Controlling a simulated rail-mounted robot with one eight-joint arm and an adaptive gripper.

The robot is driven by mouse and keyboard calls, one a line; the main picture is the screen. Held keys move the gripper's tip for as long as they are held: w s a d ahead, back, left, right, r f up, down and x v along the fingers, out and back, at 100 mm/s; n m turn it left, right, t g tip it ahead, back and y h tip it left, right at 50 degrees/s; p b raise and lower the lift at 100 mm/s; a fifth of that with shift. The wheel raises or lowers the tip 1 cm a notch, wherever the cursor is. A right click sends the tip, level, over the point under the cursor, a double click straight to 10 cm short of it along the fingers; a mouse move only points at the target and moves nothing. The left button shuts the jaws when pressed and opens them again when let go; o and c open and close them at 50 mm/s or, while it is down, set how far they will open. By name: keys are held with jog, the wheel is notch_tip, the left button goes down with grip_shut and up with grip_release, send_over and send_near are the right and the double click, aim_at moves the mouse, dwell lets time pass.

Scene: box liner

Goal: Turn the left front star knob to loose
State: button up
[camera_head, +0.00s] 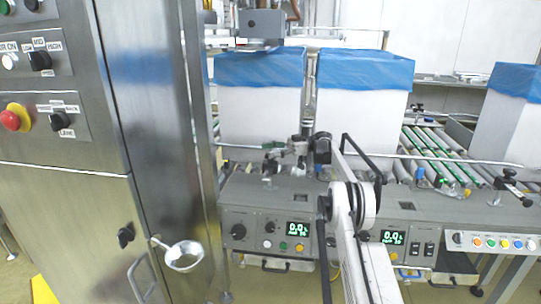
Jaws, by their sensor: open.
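My arm reaches up from the bottom of the view to a black wrist joint beside the front of the left white box. My gripper (268,157) extends left from that wrist, just above the grey machine top and in front of the box. It is small in the view, and the jaws look open with nothing clearly between them. A small grey and black fitting (268,175) stands under the gripper at the front guide rail. I cannot tell whether it is the left front star knob, as the gripper partly covers that spot. Any knob's turned position is too small to read.
White boxes with blue liners (260,110) (364,105) stand behind the gripper on the roller conveyor (440,155). A guide rail (460,160) runs along the front. Control panels (265,230) face forward below. A steel cabinet (150,100) with an emergency stop (15,117) closes off the left.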

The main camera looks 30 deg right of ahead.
notch_tip(320, 180, up, 8)
jog(key=shift+r, duration=0.15)
dwell(0.4)
